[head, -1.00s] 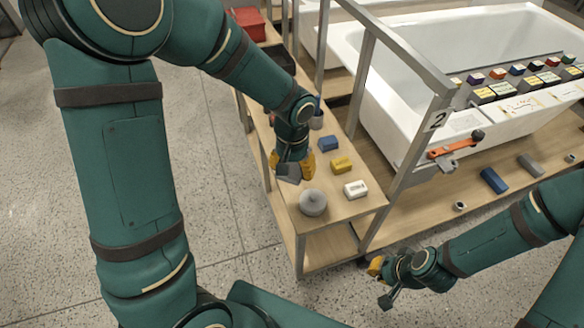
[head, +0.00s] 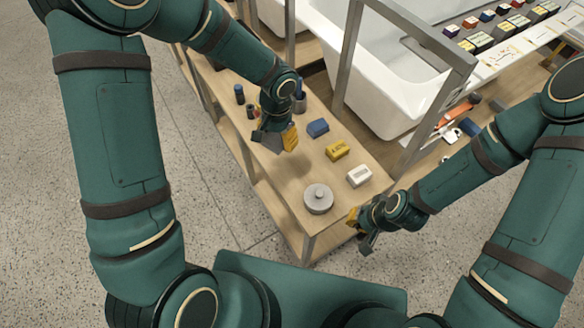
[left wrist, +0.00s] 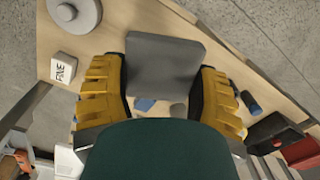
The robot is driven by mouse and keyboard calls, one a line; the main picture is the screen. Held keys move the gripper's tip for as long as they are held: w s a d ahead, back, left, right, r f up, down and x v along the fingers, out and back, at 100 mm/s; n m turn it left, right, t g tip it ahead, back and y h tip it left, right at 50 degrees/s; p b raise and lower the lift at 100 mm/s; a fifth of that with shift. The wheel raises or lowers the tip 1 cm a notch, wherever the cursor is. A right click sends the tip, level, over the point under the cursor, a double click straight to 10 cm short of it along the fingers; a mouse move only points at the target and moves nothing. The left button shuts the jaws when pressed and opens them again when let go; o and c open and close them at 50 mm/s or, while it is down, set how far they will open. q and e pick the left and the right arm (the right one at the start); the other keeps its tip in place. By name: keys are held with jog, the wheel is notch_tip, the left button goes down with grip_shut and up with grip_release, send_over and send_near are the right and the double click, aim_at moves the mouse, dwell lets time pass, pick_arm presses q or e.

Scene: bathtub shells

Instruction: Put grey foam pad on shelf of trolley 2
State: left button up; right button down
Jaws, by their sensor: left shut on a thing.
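My left gripper (head: 276,138) is shut on the grey foam pad (head: 268,142). In the left wrist view the pad (left wrist: 165,62) is a flat dark grey square between the two yellow fingers. It is over the wooden side shelf (head: 290,180) beside the bathtub; I cannot tell the gap below it. The trolley's number plate is not readable now; an earlier head view shows a 2 on its post. My right gripper (head: 361,229) is open and empty, near the shelf's front end.
On the shelf are a grey round disc (head: 318,198), a white block (head: 359,176), a yellow block (head: 337,150) and a blue block (head: 318,128). Small dark cylinders (head: 239,94) stand farther back. A metal post (head: 430,112) rises beside the shelf.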

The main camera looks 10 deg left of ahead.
pick_arm(q)
jog(key=w+d+f+m+b, duration=0.1)
jog(key=w+d+f+m, duration=0.25)
jog(key=f, duration=0.35)
jog(key=b, duration=0.2)
send_over(295, 169)
jog(key=shift+m, duration=0.45)
notch_tip(295, 169, down, 6)
jog(key=shift+r, duration=0.1)
jog(key=shift+f+b, duration=0.3)
jog(key=shift+f, duration=1.95)
jog(key=shift+r, duration=0.1)
jog(key=shift+f, duration=0.2)
jog(key=o, duration=0.8)
jog(key=shift+r, duration=0.1)
